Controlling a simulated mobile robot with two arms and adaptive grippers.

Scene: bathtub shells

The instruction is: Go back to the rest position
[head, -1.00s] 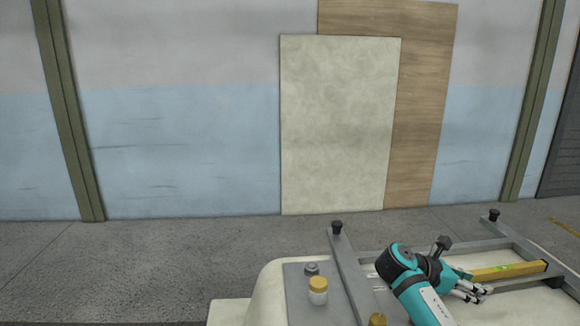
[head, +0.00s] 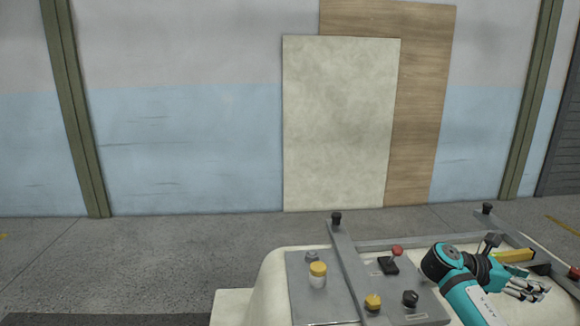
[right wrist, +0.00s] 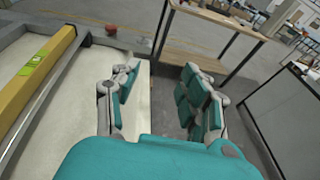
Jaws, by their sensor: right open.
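My right gripper (head: 532,290) is at the lower right of the head view, over the right part of the pale tub shell (head: 272,268). In the right wrist view the right gripper (right wrist: 160,95) has its fingers spread apart with nothing between them. A yellow spirit level (head: 516,256) lies by the grey frame on the shell, partly hidden behind the arm; it also shows at the left of the right wrist view (right wrist: 35,75), apart from the fingers. My left gripper is not in view.
A wooden table (right wrist: 205,45) stands beyond the gripper. Boards (head: 340,120) lean against the wall.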

